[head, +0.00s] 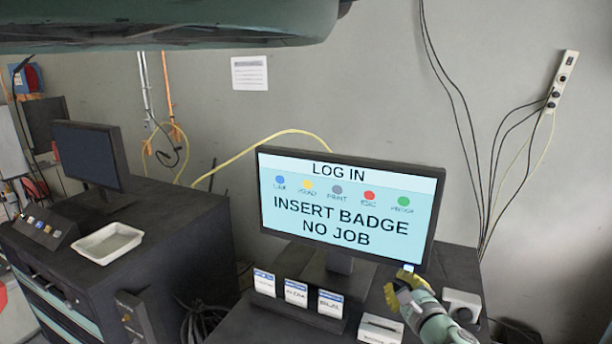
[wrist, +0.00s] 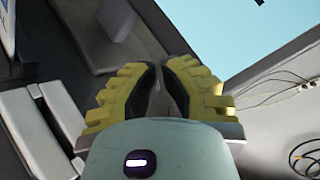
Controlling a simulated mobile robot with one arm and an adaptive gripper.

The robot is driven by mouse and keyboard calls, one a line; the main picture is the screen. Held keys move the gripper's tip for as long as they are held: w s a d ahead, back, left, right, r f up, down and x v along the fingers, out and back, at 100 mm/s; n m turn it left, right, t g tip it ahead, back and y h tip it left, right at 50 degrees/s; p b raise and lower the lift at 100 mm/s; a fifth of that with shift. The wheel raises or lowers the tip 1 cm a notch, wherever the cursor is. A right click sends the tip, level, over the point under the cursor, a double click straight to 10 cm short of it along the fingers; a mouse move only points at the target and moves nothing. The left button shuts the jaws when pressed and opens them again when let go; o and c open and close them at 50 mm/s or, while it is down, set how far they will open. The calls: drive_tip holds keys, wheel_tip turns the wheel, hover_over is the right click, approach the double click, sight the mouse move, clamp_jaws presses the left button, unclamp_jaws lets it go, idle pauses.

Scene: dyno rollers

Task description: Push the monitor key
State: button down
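The monitor (head: 347,254) stands on a dark desk, its lit screen (head: 340,205) reading "LOG IN", "INSERT BADGE" and "NO JOB", with a row of coloured dots. A small bright square (head: 408,268) shows at its lower right corner; it may be the key, but I cannot tell. My gripper (head: 402,283) is just below that corner, in front of the monitor. In the wrist view, its yellow fingers (wrist: 158,72) are nearly together, with a narrow gap and no object clearly held. The screen edge shows at the upper right there. Contact with the monitor cannot be told.
Several label cards (head: 297,293) stand before the monitor, beside a white box (head: 380,328). Another white device (head: 461,305) is right of my gripper. A dark cabinet on the left carries a second monitor (head: 90,154) and a pale tray (head: 107,243). Cables hang at the right.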

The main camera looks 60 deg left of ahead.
drive_tip(key=shift+s+d+p, duration=0.1)
drive_tip(key=shift+s+d, duration=0.35)
drive_tip(key=shift+s, duration=0.35)
drive_tip(key=shift+s+d+p, duration=0.15)
drive_tip(key=shift+s+d, duration=0.3)
drive_tip(key=shift+s, duration=0.3)
drive_tip(key=shift+s+d+p, duration=0.1)
drive_tip(key=shift+s+d, duration=0.35)
drive_tip(key=shift+s, duration=0.35)
